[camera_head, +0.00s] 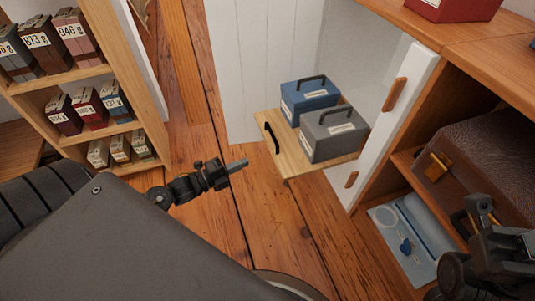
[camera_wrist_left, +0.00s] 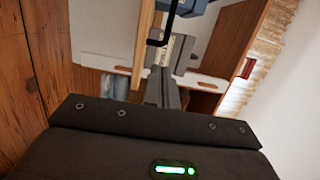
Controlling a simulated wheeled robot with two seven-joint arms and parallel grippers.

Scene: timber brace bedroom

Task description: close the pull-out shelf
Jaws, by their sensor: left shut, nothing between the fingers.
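The pull-out shelf (camera_head: 290,164) is a light wood board that sticks out of the white cabinet, with a black handle (camera_head: 272,138) on its front edge. A blue box (camera_head: 308,98) and a grey box (camera_head: 335,137) with dark handles stand on it. My left gripper (camera_head: 238,164) is shut and empty, apart from the shelf front and to its left. In the left wrist view, the gripper's fingers (camera_wrist_left: 163,88) point toward the shelf front (camera_wrist_left: 143,45) and its handle (camera_wrist_left: 158,35). My right gripper (camera_head: 475,215) is at the lower right; its jaw state is unclear.
A white door (camera_head: 408,105) with wooden handles stands right of the shelf. Beyond it, an open cabinet holds a brown case (camera_head: 480,165) and a light blue item (camera_head: 405,238). A bookcase (camera_head: 95,75) with labelled boxes stands at left. The wooden floor (camera_head: 275,225) before the shelf is clear.

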